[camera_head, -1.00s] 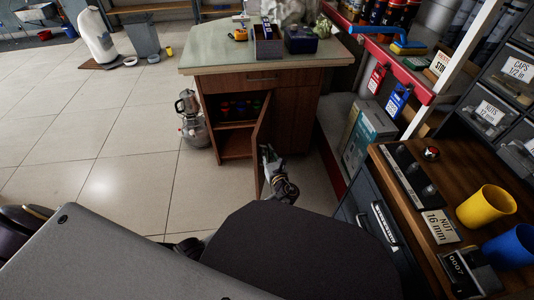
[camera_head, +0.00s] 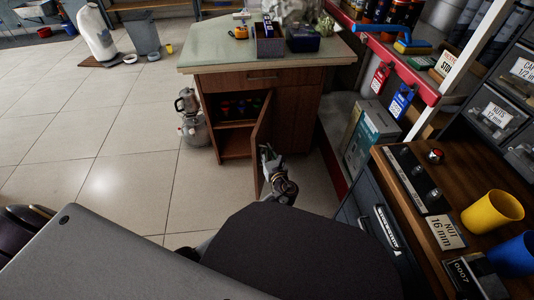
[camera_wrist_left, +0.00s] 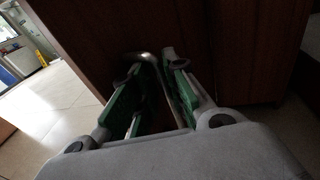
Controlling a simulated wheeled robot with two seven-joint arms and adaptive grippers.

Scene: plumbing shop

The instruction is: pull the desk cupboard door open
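The desk cupboard door (camera_head: 259,140) stands swung well out from the wooden desk (camera_head: 292,110), and the shelf inside shows to its left. My left gripper (camera_head: 266,149) is at the outer face of this door, on its right side in the head view. In the left wrist view its green-padded fingers (camera_wrist_left: 158,62) stand apart with a dark gap between them. A curved metal handle (camera_wrist_left: 144,57) shows at the fingertips, in front of the brown door panel (camera_wrist_left: 90,35). Contact between handle and fingers is hard to tell. My right gripper is not in view.
A metal pot-like vessel (camera_head: 191,118) stands on the floor left of the desk. A red-edged shelf (camera_head: 405,70) and a cardboard box (camera_head: 368,135) are to the right. A wooden counter with a yellow cup (camera_head: 492,210) is nearer.

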